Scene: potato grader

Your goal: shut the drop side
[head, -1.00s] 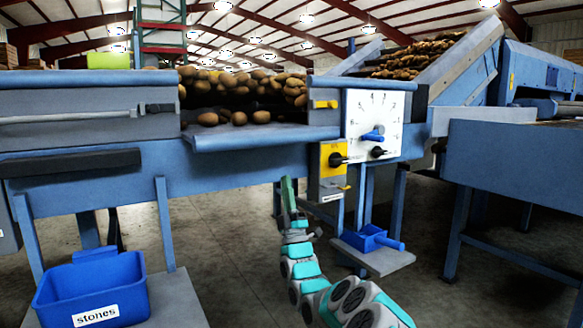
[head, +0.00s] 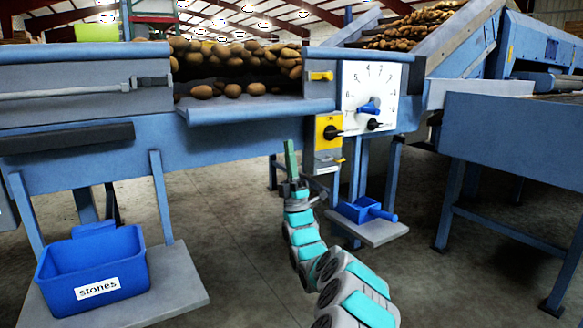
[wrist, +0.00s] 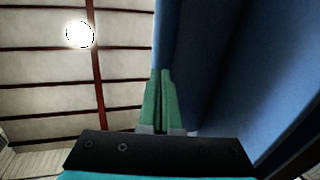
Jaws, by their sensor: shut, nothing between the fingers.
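The drop side (head: 258,109) is a blue-grey flap hinged at the grader's side. It lies folded down and outward, nearly level, below an opening full of potatoes (head: 235,62). Several potatoes rest low in the opening, just behind the flap. My gripper (head: 290,145) has green fingers pointing up. In the head view it shows below the flap's right part, apart from it in the picture. In the wrist view the fingers (wrist: 161,95) are together and empty, beside a large blue surface on the right; I cannot tell whether they touch it.
A dial panel (head: 368,98) and a yellow switch box (head: 328,131) stand right of the opening. A blue scoop (head: 358,211) lies on a small shelf below. A blue stones bin (head: 92,268) stands at lower left. Bare floor lies between.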

